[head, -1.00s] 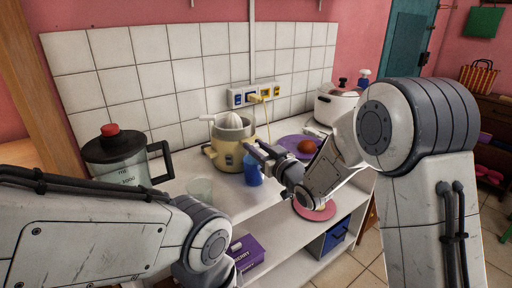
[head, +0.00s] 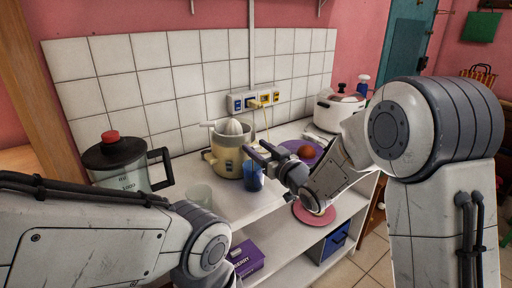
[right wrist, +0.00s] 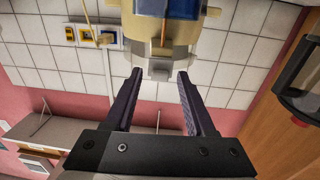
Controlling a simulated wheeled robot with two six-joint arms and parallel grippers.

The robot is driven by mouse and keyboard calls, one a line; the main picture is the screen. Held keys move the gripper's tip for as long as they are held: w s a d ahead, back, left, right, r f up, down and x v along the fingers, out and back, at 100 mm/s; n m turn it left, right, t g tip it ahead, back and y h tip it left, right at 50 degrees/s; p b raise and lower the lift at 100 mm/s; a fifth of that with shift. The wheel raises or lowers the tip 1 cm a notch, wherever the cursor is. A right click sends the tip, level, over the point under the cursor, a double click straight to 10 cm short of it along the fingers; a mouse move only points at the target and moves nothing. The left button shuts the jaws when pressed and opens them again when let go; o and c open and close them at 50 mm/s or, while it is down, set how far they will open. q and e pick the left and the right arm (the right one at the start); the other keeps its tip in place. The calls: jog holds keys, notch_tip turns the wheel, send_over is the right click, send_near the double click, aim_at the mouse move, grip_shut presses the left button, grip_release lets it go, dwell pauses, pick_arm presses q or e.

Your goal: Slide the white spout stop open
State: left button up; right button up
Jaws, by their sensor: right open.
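The cream-yellow juicer (head: 229,160) with a white reamer cone (head: 233,127) stands on the counter against the tiled wall. A small white lever-like part (head: 207,124) sticks out at its upper left; I cannot tell whether it is the spout stop. A blue cup (head: 252,178) stands at the juicer's front right. My right gripper (head: 258,150) is open and empty, above the cup and close to the juicer's front. In the inverted right wrist view, the fingertips (right wrist: 160,73) flank the juicer's pale top in the picture; contact cannot be told. My left gripper is out of view.
A blender jug (head: 122,165) with a black lid stands at left, and a clear glass (head: 199,194) is at the counter's front. A purple plate (head: 312,163) with a reddish-brown fruit (head: 306,152) and a white pot (head: 338,110) are at right. Wall sockets (head: 252,101) are behind.

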jog(key=v, duration=0.9)
jog(key=shift+b, duration=0.4)
jog(key=shift+s+d, duration=0.15)
